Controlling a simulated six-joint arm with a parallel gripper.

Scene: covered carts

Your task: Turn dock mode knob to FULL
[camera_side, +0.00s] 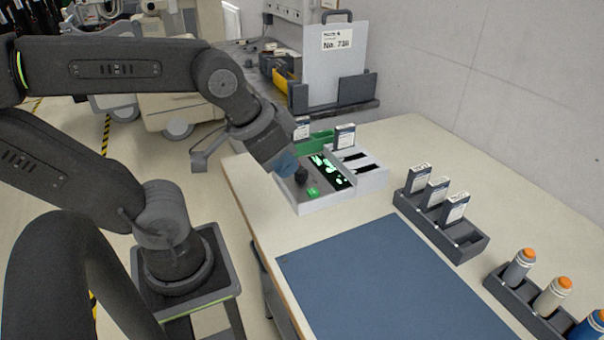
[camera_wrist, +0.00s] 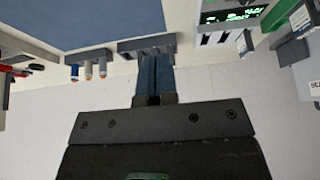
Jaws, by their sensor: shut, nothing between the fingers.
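The dock (camera_side: 318,205) is a pale grey unit on the bench, with a lit green display (camera_side: 328,170) and a green button (camera_side: 313,192). A dark knob (camera_side: 301,176) stands on its left part; its pointer and labels are too small to read. My gripper (camera_side: 287,164) is shut and empty, with its blue fingers just left of and above the knob in the side view. I cannot tell whether they touch it. In the wrist view the shut fingers of my gripper (camera_wrist: 154,75) point up the picture. Part of the dock (camera_wrist: 222,27) shows at upper right; the knob cannot be made out there.
A dark rack (camera_side: 455,240) with several labelled cartridges and another rack (camera_side: 520,305) with capped bottles stand to the right. A blue mat (camera_side: 390,280) lies clear in front. Cartridges stand behind and in the dock, near a green block (camera_side: 318,142). A wall (camera_side: 500,110) closes the back.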

